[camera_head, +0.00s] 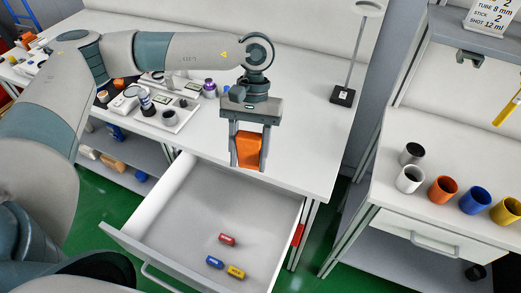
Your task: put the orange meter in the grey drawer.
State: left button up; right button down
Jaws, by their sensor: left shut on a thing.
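My left gripper (249,164) points down near the front edge of the white table and is shut on the orange meter (249,149). The meter shows as an orange block between the two fingers. The grey drawer (197,197) is pulled open below the table top, in front of and below the gripper. In it lie a red cylinder (227,239), a blue cylinder (215,262) and a yellow cylinder (236,272) near its front right. My right gripper is not in view.
A white tray (172,126) with small items stands on the table (310,118), left of the gripper. A lamp base (343,95) stands at the back right. Several coloured cups, including an orange one (442,189), stand on the right bench. The drawer's back and left floor is clear.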

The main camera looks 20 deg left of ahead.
aim_at(187, 240)
jog(key=u, duration=0.4)
jog(key=l+u, duration=0.15)
jog(key=u, duration=0.65)
